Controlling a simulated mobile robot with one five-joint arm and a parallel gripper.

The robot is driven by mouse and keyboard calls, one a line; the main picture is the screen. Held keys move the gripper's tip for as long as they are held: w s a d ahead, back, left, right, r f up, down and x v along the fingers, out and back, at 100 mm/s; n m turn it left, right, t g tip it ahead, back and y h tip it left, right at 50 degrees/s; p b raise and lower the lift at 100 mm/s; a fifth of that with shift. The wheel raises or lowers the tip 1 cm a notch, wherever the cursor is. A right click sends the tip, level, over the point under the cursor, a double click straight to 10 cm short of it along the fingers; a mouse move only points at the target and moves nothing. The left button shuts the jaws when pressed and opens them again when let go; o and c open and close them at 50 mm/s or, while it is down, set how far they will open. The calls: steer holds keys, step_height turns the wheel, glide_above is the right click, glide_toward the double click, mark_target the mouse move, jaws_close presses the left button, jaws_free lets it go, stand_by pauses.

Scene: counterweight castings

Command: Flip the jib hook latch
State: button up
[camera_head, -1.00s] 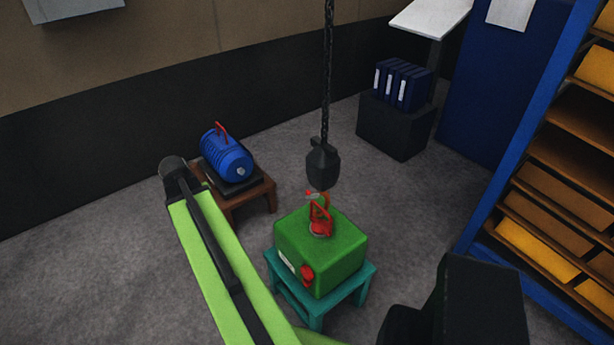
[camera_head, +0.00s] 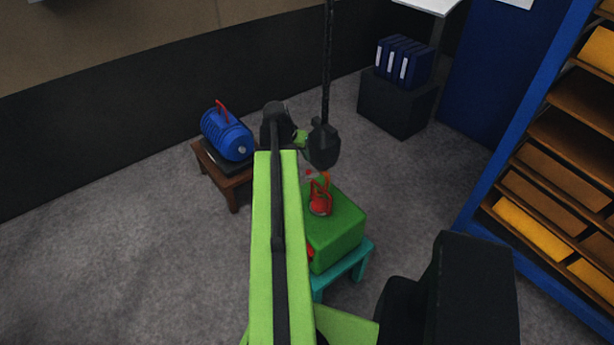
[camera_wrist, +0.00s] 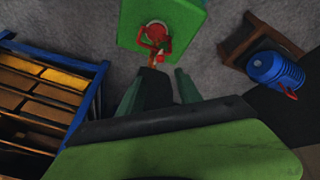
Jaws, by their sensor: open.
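The dark hook block (camera_head: 323,146) hangs on its chain above the green casting (camera_head: 340,222). A small red and orange jib hook (camera_head: 318,180) hangs under it, by the red lifting eye (camera_head: 320,202) on the casting's top. The latch is too small to make out clearly. My gripper (camera_head: 300,137) is mostly hidden behind my arm, just left of the hook block. In the wrist view my gripper (camera_wrist: 158,82) is open, its two fingers on either side of a dark shape that looks like the hook block. The hook (camera_wrist: 160,50) and casting (camera_wrist: 190,14) show beyond the fingertips.
The casting stands on a teal stool (camera_head: 350,268). A blue motor-like casting (camera_head: 228,136) sits on a brown stool (camera_head: 232,184) to the left. A blue shelf rack (camera_head: 530,120) stands at right. A dark box with blue binders (camera_head: 404,62) stands behind.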

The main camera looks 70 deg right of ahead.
mark_target(308, 171)
steer(key=b+x, duration=0.9)
steer(key=x, duration=0.3)
steer(key=shift+w+a+f+b, duration=0.1)
steer(key=shift+a+b, duration=0.05)
steer(key=shift+b, duration=0.15)
steer(key=shift+d+f, duration=0.2)
steer(key=shift+r, duration=0.1)
jaws_close()
